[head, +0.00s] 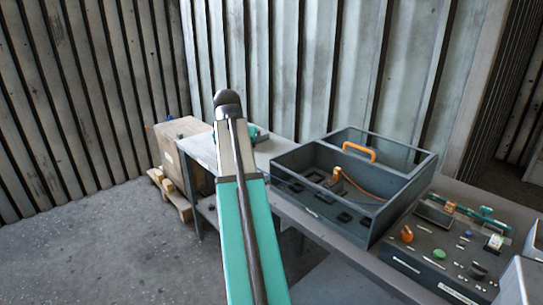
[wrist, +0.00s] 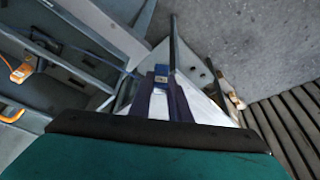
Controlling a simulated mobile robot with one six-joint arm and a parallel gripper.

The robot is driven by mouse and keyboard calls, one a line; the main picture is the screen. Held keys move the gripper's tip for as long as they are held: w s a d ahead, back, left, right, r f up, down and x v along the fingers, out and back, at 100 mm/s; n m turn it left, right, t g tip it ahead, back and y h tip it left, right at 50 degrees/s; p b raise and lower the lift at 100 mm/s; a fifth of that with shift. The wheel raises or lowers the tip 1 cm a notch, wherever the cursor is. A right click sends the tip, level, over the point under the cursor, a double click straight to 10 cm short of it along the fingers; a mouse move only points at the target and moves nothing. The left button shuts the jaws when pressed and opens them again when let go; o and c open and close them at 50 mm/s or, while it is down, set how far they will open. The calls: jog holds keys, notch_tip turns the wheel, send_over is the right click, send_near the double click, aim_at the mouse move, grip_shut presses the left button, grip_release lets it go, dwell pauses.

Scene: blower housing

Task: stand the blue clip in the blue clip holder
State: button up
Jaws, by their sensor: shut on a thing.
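In the wrist view, my gripper (wrist: 161,92) is shut on a small blue piece with a pale label, which I take to be the blue clip (wrist: 161,74). It sits between the two dark fingers, and its lower part is hidden by them. In the head view my own arm covers the gripper and the clip. I cannot make out the blue clip holder for certain in either view. A tiny blue thing (head: 170,117) shows on top of the wooden crate at the left, too small to identify.
A grey open case (head: 372,222) with an orange handle (head: 359,151) stands on the long bench. A control panel (head: 437,262) with knobs is to its right. The wooden crate (head: 168,148) stands on a pallet (head: 178,199) at the left. The floor at front left is clear.

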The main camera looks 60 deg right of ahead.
jog(key=w+a+f+n+t+y, duration=0.1)
jog(key=w+a+f+n, duration=0.15)
jog(key=w+a, duration=0.65)
jog(key=w+a+f+n+t+y, duration=0.15)
jog(key=w+a+n, duration=0.35)
jog(key=a, duration=0.9)
jog(key=w+a+f+n+y, duration=0.1)
jog(key=w+a+f+n, duration=0.1)
jog(key=a, duration=1.2)
jog(key=w+a+f+n, duration=0.2)
jog(key=w+a+n, duration=0.1)
jog(key=a, duration=1)
jog(key=shift+a+n+y, duration=0.35)
jog(key=shift+a+n, duration=0.05)
jog(key=shift+n, duration=0.15)
jog(key=shift+d+t, duration=0.1)
jog(key=shift+t, duration=0.15)
